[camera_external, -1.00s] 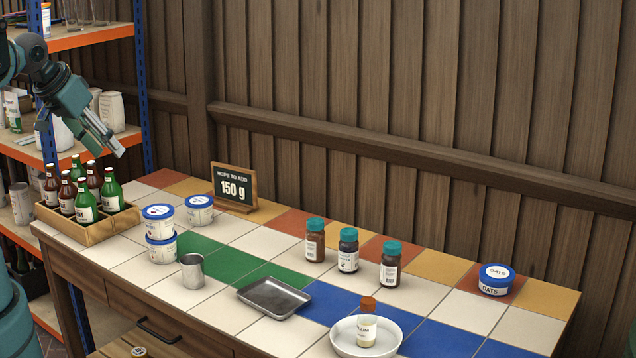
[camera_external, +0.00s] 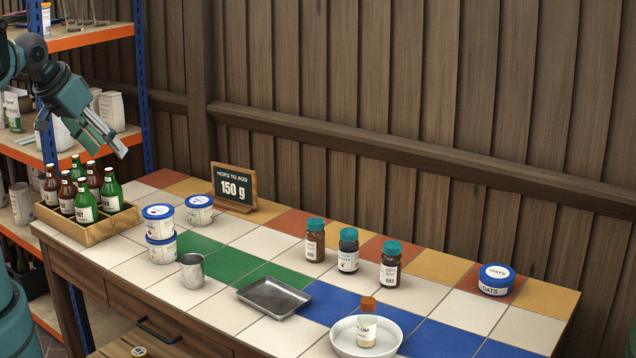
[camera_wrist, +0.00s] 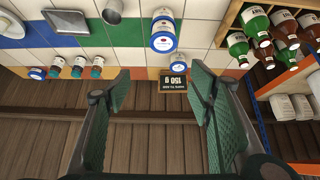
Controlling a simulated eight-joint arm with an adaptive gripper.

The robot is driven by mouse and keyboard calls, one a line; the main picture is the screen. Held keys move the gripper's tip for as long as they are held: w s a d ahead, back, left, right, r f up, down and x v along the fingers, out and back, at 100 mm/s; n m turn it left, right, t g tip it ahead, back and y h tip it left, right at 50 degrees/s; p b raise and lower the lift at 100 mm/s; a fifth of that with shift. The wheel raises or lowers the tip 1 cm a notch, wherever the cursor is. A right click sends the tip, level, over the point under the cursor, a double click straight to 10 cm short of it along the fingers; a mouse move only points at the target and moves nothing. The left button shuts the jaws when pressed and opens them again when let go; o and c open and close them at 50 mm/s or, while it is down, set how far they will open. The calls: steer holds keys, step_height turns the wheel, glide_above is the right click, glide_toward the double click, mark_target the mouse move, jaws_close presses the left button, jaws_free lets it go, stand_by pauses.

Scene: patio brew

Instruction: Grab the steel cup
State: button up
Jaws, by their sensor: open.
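The steel cup (camera_external: 192,271) stands upright on the tiled table, left of the metal tray and in front of the stacked blue-lidded tubs. It also shows at the top of the wrist view (camera_wrist: 113,12), cut by the frame edge. My gripper (camera_external: 121,149) is open and empty, raised above the crate of bottles at the table's left end. It is well apart from the cup, up and to its left. In the wrist view its two green finger pads (camera_wrist: 160,98) stand wide apart with nothing between them.
A wooden crate (camera_external: 87,234) of several bottles stands at the left. Blue-lidded tubs (camera_external: 161,248) stand close behind the cup. A metal tray (camera_external: 273,297), a white bowl (camera_external: 340,346) with a jar, brown jars (camera_external: 348,251) and a sign (camera_external: 234,186) share the table. Shelves rise behind the gripper.

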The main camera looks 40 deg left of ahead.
steer(key=shift+w, duration=0.1)
stand_by(0.3)
steer(key=n+g+h, duration=0.1)
steer(key=n+g, duration=0.6)
steer(key=n, duration=1.1)
glide_toward(193, 272)
steer(key=shift+w+a+f, duration=0.3)
steer(key=shift+w+a, duration=0.2)
steer(key=shift+w, duration=0.05)
steer(key=shift+w+a+f, duration=0.3)
steer(key=shift+w+a, duration=0.2)
steer(key=shift+w, duration=0.05)
steer(key=shift+f, duration=0.1)
steer(key=shift+d+f, duration=0.15)
steer(key=shift+f, duration=1.05)
steer(key=shift+b, duration=0.3)
